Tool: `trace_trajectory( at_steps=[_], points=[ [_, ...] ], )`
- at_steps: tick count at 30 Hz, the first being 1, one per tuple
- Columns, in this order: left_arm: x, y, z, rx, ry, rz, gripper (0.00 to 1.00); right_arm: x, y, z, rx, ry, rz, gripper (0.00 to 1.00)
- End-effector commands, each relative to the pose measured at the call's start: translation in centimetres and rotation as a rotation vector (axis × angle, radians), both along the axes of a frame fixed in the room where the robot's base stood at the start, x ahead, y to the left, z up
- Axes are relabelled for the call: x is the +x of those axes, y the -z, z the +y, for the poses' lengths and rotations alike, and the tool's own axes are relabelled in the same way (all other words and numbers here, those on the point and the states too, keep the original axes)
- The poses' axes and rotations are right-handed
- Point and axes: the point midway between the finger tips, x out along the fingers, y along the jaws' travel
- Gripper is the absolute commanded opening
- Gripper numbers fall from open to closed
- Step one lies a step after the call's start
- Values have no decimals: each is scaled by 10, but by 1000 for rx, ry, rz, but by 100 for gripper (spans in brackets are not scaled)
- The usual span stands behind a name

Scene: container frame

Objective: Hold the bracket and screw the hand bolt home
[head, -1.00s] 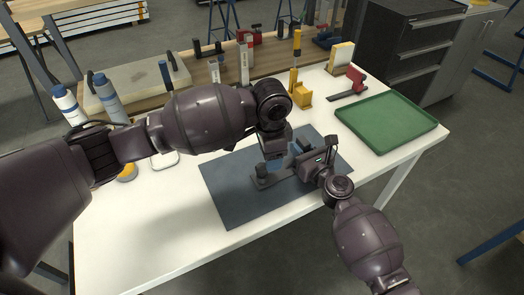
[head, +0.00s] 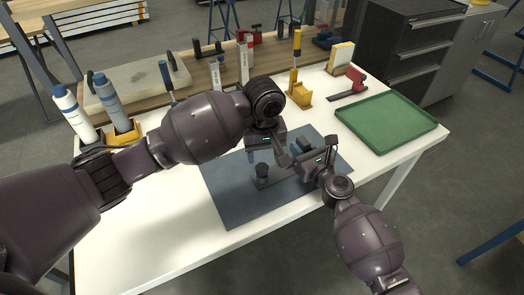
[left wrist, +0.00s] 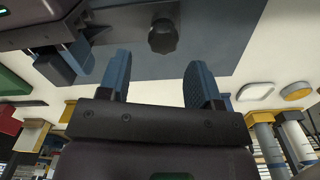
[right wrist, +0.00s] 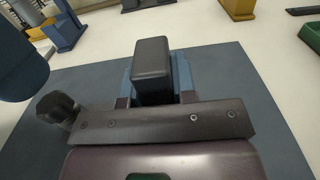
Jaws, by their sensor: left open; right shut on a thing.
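The dark bracket (head: 282,178) lies on the blue-grey mat. The hand bolt's black lobed knob (head: 262,169) stands at its left end; it also shows in the left wrist view (left wrist: 163,36) and the right wrist view (right wrist: 57,108). My left gripper (head: 267,157) is open and empty, beyond and slightly above the knob. In the left wrist view its blue fingers (left wrist: 158,75) are apart with nothing between them. My right gripper (head: 301,149) is shut on the bracket's dark upright block (right wrist: 152,70). How deep the bolt sits is hidden.
The mat (head: 232,203) lies on a white table. A green tray (head: 386,122) is at the right, and a yellow holder (head: 300,96) stands behind the mat. White-and-grey bottles (head: 72,112) stand at the left. The table's front left is clear.

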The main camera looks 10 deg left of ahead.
Motion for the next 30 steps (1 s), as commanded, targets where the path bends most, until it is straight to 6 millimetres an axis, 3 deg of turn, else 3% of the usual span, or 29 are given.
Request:
trace_trajectory(
  at_steps=[9,23,30],
  points=[
    [-1,1,4,0,-260,7,58,0,0,0,0,0,0,0],
    [0,2,4,1,-282,8,58,0,0,0,0,0,0,0],
    [0,25,5,3,-282,10,58,0,0,0,0,0,0,0]
  ],
)
